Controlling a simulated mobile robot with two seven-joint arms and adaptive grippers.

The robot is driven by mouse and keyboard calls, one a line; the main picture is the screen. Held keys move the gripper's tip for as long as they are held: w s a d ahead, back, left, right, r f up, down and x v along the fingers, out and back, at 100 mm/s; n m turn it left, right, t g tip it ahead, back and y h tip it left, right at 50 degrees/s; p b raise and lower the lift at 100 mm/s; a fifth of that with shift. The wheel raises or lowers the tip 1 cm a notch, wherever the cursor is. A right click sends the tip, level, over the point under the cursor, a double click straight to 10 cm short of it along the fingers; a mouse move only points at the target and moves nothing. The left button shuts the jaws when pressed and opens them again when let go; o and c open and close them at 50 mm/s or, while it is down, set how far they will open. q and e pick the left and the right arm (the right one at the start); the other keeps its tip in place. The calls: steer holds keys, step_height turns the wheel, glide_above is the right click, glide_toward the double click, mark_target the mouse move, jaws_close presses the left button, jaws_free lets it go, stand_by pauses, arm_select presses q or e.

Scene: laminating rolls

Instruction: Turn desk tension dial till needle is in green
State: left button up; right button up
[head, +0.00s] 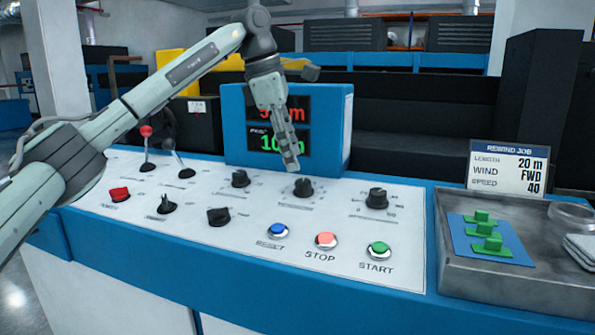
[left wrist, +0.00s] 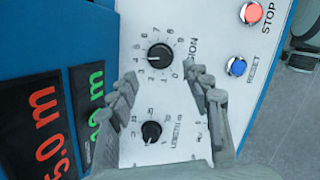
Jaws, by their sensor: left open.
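The tension dial (head: 303,187) is a black knob in the middle of the desk's back row of knobs. In the left wrist view the dial (left wrist: 159,56) stands inside a printed number scale, its lettering partly hidden. My left gripper (head: 291,165) points down just above and behind this dial in the head view. I see no gauge needle or green zone in either view. My right gripper is not in view.
The length dial (left wrist: 152,131) is close by, left of the tension dial in the head view (head: 240,178). The blue display box (head: 338,130) stands behind. Blue reset (head: 278,231), red stop (head: 326,240) and green start (head: 378,249) buttons sit in front. A metal tray (head: 470,285) is right.

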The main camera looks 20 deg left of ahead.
arm_select(q)
steer(key=v, duration=0.6)
steer(key=shift+s+f, duration=0.15)
